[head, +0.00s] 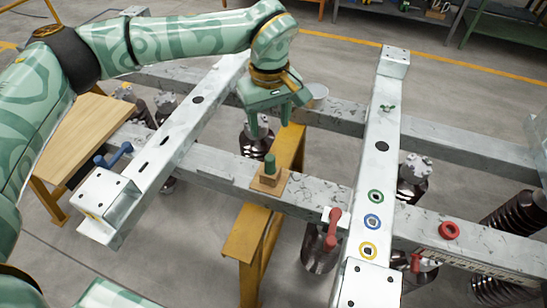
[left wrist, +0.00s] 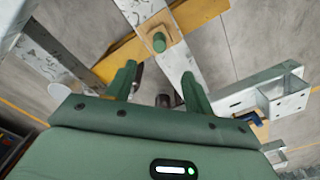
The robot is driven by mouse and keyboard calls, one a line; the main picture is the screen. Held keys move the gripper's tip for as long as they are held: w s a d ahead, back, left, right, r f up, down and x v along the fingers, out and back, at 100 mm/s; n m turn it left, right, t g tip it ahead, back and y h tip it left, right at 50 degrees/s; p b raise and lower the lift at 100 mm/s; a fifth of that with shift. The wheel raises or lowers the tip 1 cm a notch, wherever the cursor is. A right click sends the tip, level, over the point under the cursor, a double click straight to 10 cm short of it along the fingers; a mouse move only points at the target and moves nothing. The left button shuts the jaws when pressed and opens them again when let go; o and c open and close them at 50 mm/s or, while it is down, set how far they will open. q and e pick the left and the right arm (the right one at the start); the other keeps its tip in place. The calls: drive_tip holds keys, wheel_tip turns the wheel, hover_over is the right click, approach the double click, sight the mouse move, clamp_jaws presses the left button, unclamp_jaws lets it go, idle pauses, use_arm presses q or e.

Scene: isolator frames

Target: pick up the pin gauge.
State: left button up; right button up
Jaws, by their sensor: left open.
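The pin gauge (head: 269,164) looks like a short green cylinder standing upright in a small wooden block (head: 268,182) on the long grey beam. In the left wrist view the pin gauge (left wrist: 159,42) is seen end-on, beyond the fingertips and roughly centred between them. My left gripper (head: 282,112) points down, a little behind and above the pin gauge in the head view. It is open and empty, apart from the gauge; its two fingers (left wrist: 160,76) show in the left wrist view. Any pin below the green part is hidden in the block. My right gripper is not in view.
White crossbars flank the gauge; the right bar (head: 381,147) carries green, blue and yellow rings. A blue handle (head: 113,155) is at left, a red handle (head: 333,226) at right. A red ring (head: 449,231) lies on the beam. A yellow trestle (head: 247,233) stands beneath.

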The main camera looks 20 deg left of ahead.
sight(270, 157)
use_arm(q)
wheel_tip(270, 157, down, 8)
drive_tip(key=shift+f+b, duration=0.1)
drive_tip(key=shift+b, duration=0.9)
drive_tip(key=shift+f, duration=0.5)
wheel_tip(270, 157, down, 5)
drive_tip(key=b, duration=0.2)
drive_tip(key=shift+w+a+r+b, duration=0.1)
drive_tip(key=shift+w+r+b, duration=0.05)
drive_tip(key=shift+b, duration=0.15)
drive_tip(key=shift+r, duration=0.1)
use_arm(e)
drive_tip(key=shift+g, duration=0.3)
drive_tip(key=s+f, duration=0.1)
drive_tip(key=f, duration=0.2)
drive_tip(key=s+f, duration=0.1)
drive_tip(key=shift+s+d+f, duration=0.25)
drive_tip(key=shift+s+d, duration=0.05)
use_arm(q)
drive_tip(key=shift+c, duration=0.3)
drive_tip(key=c, duration=1)
